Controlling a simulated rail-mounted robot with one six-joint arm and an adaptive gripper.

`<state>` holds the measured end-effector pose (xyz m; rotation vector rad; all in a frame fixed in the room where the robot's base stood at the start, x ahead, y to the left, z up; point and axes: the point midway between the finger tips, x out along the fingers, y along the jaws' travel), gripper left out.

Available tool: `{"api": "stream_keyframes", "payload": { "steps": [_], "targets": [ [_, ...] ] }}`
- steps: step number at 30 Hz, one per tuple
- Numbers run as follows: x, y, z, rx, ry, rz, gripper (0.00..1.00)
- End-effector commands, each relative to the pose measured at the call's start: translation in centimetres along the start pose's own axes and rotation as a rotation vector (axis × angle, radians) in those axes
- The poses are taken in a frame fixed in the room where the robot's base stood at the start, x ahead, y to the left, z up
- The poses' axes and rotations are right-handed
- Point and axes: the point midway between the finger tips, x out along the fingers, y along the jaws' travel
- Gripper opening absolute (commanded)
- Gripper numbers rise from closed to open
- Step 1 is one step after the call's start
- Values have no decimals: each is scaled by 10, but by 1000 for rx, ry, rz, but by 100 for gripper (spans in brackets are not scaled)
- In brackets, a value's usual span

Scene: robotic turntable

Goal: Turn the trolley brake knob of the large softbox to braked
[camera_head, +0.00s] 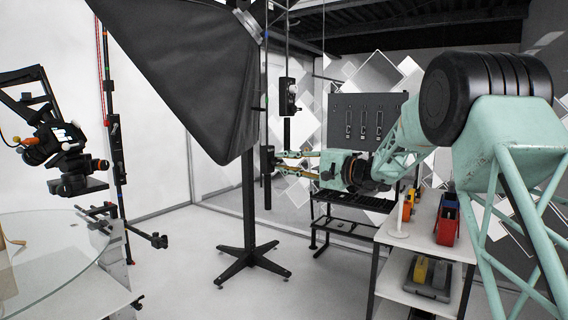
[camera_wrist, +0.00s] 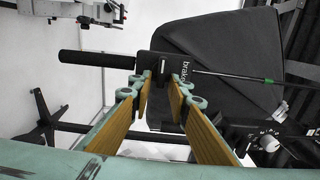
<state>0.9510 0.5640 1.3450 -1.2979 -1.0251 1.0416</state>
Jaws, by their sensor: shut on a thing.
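The large softbox (camera_head: 185,70) is a big black hood on a dark stand, in the left half of the head view. It also shows in the wrist view (camera_wrist: 225,50), behind the knob.
A second control box (camera_head: 288,95) hangs above my gripper. The stand's cross foot (camera_head: 252,262) is on the floor below. A camera rig (camera_head: 60,140) and glass turntable (camera_head: 50,255) are at left.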

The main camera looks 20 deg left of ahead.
Motion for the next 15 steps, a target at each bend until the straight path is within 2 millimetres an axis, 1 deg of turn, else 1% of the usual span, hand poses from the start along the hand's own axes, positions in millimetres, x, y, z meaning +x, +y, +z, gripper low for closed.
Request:
{"api": "stream_keyframes", "payload": {
  "steps": [4, 5, 6, 15],
  "targets": [
    [0, 0, 0, 0, 1, 0, 6],
    [0, 0, 0, 0, 1, 0, 18],
    [0, 0, 0, 0, 1, 0, 21],
    [0, 0, 0, -1, 0, 0, 21]
  ]
}}
